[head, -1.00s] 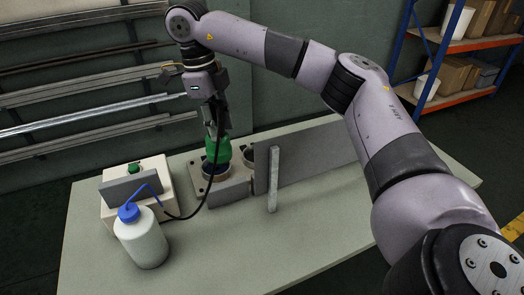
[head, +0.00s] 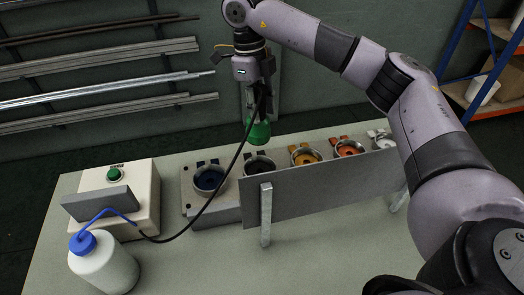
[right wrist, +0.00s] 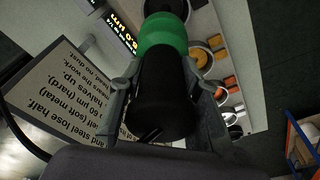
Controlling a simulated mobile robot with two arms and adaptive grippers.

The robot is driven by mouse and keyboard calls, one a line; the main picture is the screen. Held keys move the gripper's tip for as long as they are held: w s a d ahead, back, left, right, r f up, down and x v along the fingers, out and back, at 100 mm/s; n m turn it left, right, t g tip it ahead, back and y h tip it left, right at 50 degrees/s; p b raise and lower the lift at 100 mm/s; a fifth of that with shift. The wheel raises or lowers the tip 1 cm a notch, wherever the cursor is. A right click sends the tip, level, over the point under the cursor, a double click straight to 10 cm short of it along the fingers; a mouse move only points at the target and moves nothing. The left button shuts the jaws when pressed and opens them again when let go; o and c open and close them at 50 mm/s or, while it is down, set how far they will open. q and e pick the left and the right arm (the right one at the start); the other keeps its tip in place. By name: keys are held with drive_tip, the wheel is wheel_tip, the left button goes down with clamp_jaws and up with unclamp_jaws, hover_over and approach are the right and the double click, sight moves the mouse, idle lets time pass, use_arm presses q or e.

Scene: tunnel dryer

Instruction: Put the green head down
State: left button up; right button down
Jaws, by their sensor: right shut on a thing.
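The green head (head: 258,132) is a green, bulb-shaped piece at the lower end of my right gripper (head: 254,100). It hangs upright above the back of the row of cups, behind and above the dark cup (head: 260,165), apart from it as far as I can tell. In the right wrist view, the green head (right wrist: 163,36) has a black body (right wrist: 164,95), and the two fingers of my right gripper (right wrist: 166,84) are closed on either side of that body. A black cable runs from the head to the cream box. My left gripper is not in view.
The blue-lined cup (head: 209,181) is empty. Yellow (head: 305,155) and orange (head: 347,147) cups continue the row. A grey panel (head: 325,188) on posts stands before them. The cream box (head: 145,190) and white bottle (head: 103,264) are at left. The table front is clear.

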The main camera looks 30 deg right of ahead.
sight(262, 120)
drive_tip(key=f, duration=0.4)
drive_tip(key=shift+w+d+f+p, duration=0.1)
drive_tip(key=shift+w+d+p, duration=0.05)
drive_tip(key=shift+d+p, duration=0.25)
wheel_tip(262, 120, down, 5)
drive_tip(key=shift+a+p, duration=0.1)
drive_tip(key=shift+p, duration=0.25)
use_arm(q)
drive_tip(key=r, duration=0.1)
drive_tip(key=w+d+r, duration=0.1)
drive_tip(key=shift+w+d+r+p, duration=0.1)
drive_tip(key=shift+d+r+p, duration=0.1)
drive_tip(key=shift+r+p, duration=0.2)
use_arm(e)
wheel_tip(262, 120, down, 5)
drive_tip(key=shift+r, duration=0.2)
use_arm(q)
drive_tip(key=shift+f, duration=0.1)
use_arm(e)
drive_tip(key=c, duration=1.2)
unclamp_jaws()
drive_tip(key=shift+f, duration=0.1)
